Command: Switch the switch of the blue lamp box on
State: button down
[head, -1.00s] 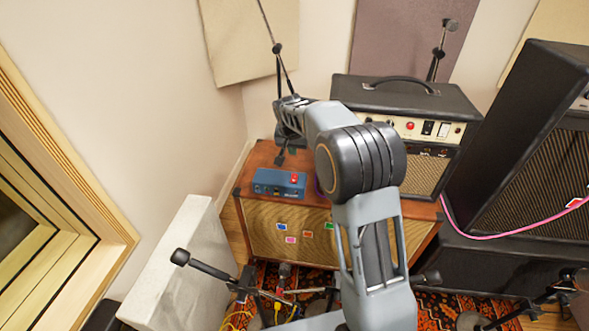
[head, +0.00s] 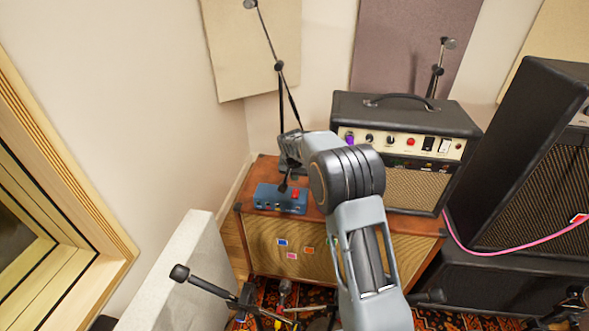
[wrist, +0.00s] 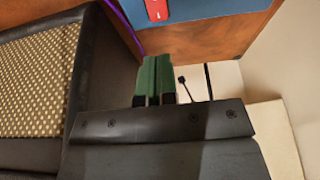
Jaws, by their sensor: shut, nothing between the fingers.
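The blue lamp box (head: 268,198) sits on top of the brown wooden cabinet, near its left end. Its red switch (head: 296,194) is on the right part of the box. In the wrist view, part of the blue box (wrist: 190,8) and the red switch (wrist: 157,9) with a small white mark show at the top edge. My gripper (wrist: 155,75) has green fingers, pressed together and empty, apart from the switch in the picture. In the head view my arm and a dark rod partly hide the gripper near the box. I cannot tell the switch's position.
The brown cabinet (head: 345,240) has a woven front with colored stickers. A black amplifier (head: 400,115) stands on its right part, with its own switches. A large black speaker (head: 535,150) is at right. Microphone stands rise behind and stand in front. A pale panel (head: 180,270) is at lower left.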

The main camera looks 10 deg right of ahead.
aim_at(296, 190)
jog(key=shift+s+x, duration=0.2)
jog(key=shift+x, duration=1.5)
jog(key=shift+s+x, duration=0.2)
jog(key=shift+x, duration=1.45)
jog(key=shift+a+f, duration=0.15)
jog(key=shift+a, duration=0.05)
